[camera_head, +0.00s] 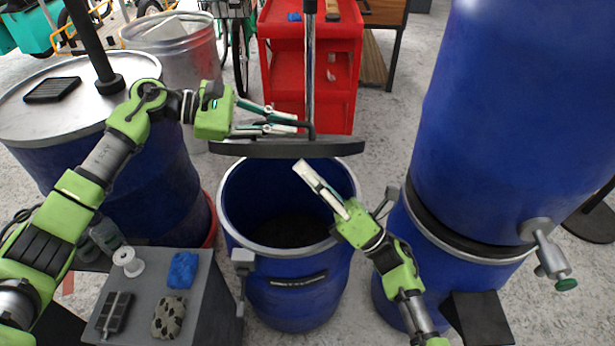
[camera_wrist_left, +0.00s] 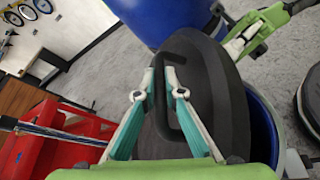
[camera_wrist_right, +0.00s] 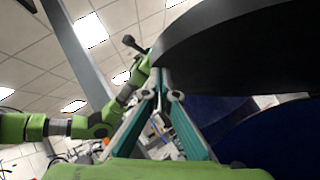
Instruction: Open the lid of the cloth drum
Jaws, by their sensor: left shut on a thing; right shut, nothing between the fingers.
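The cloth drum (camera_head: 290,295) is the open-topped blue drum in the middle, with a grey rim; its inside is dark. Its black lid (camera_head: 240,149) is raised and seen nearly edge-on above the drum's far side. My left gripper (camera_head: 297,124) is shut on the lid's black handle, and the handle (camera_wrist_left: 183,125) shows between its fingers in the left wrist view. My right gripper (camera_head: 303,168) is shut and empty over the drum opening, just in front of the lid. In the right wrist view the lid (camera_wrist_right: 240,45) looms close to its fingertips (camera_wrist_right: 160,72).
Two stacked blue drums (camera_head: 520,120) with a tap stand at the right. Another blue drum with a pale lid (camera_head: 40,115) stands at the left. A grey stand (camera_head: 215,300) with small items is at the front left. A red cart (camera_head: 340,60) is behind the lid.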

